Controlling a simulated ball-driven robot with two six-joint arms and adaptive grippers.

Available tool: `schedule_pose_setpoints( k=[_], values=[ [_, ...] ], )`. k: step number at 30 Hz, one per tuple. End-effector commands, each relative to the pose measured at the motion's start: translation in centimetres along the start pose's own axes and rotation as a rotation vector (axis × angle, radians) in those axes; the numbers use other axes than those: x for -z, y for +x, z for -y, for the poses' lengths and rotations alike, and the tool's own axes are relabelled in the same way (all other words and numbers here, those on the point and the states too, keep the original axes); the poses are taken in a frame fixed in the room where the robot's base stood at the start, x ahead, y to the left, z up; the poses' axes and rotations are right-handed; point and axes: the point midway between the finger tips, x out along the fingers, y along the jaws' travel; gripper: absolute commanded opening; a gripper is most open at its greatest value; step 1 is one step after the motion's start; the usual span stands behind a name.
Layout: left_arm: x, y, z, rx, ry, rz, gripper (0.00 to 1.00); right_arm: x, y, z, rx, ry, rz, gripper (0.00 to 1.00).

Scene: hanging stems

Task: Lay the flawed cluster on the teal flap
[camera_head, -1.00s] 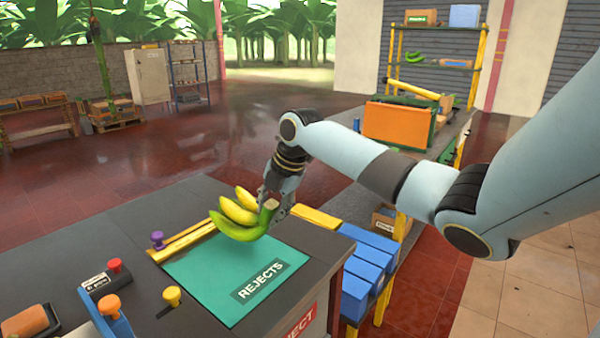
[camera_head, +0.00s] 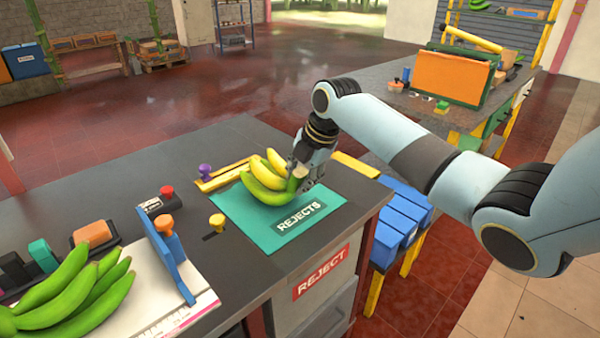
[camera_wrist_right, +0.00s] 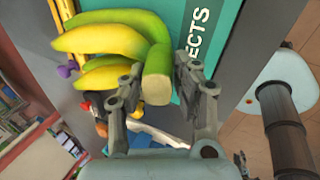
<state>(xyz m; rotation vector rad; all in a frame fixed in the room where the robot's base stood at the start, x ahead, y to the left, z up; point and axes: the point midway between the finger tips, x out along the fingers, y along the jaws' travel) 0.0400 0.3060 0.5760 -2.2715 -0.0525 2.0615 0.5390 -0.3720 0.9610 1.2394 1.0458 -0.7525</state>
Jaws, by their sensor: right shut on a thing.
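A banana cluster (camera_head: 262,190) with green and yellow fingers is over the teal flap (camera_head: 255,228) marked REJECTS, very low; I cannot tell whether it touches. My right gripper (camera_head: 301,178) is shut on its green stem end. In the right wrist view the cluster (camera_wrist_right: 110,42) reaches up and left from the fingers (camera_wrist_right: 160,85), with the cut stem between them and the teal flap (camera_wrist_right: 202,55) beside it. A second, all-green cluster (camera_head: 75,298) lies at the lower left of the head view, cut off by the frame. My left gripper is out of view.
A purple knob (camera_head: 205,171) and an orange-yellow knob (camera_head: 217,222) stand by the flap. A blue upright plate (camera_head: 167,255) stands left of it. Blue blocks (camera_head: 398,230) lie beyond the counter's right edge. An orange panel (camera_head: 452,78) stands on a farther bench.

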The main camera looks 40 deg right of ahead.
Motion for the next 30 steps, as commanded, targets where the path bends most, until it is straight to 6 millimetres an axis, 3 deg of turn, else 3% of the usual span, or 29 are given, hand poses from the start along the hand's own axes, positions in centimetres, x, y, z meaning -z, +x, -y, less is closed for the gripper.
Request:
schedule_pose_setpoints(
  k=[27,28,30],
  values=[
    [-0.13,0.56,-0.06,0.000,0.000,0.001,0.40,-0.04,0.89,0.24,-0.004,0.000,0.001,0.00],
    [-0.13,0.54,-0.06,0.000,0.000,0.001,0.40,-0.04,0.86,0.22,-0.004,-0.001,0.001,0.32],
    [-0.12,0.51,-0.06,0.000,0.000,0.001,0.40,-0.04,0.84,0.22,-0.004,-0.001,0.001,0.41]
  ],
)
